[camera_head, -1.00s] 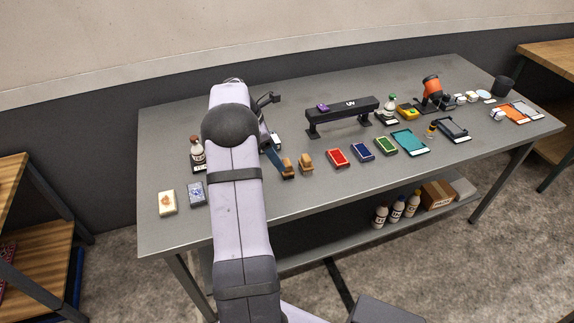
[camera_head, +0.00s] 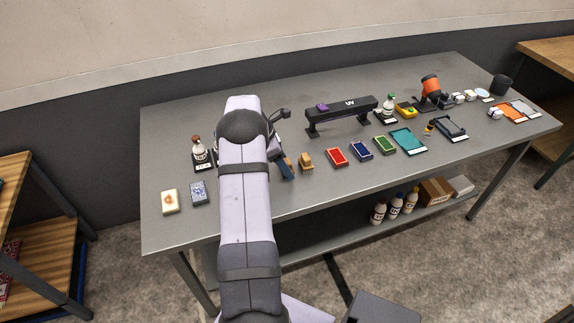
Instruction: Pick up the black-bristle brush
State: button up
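A small tan wooden block-like brush (camera_head: 306,162) lies on the table just right of my arm. Beside it, to the left, a dark blue and brown narrow item (camera_head: 286,167) shows partly from behind my arm; it may be a second brush. I cannot make out which one has black bristles. My arm reaches out over the table and covers most of the gripper. Only a dark part near its end (camera_head: 281,114) shows, right of the arm. The fingertips are hidden, and so is anything between them.
The grey table (camera_head: 240,205) has a black UV stand (camera_head: 342,112), red (camera_head: 336,157), blue (camera_head: 360,150) and green (camera_head: 385,145) trays to the right. A bottle (camera_head: 198,148) and two small blocks (camera_head: 170,201) are at the left. The front strip is clear.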

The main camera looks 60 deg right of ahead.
jog(key=shift+s+d+f, duration=0.15)
jog(key=shift+f, duration=0.3)
jog(key=c, duration=1.2)
jog(key=shift+o, duration=0.2)
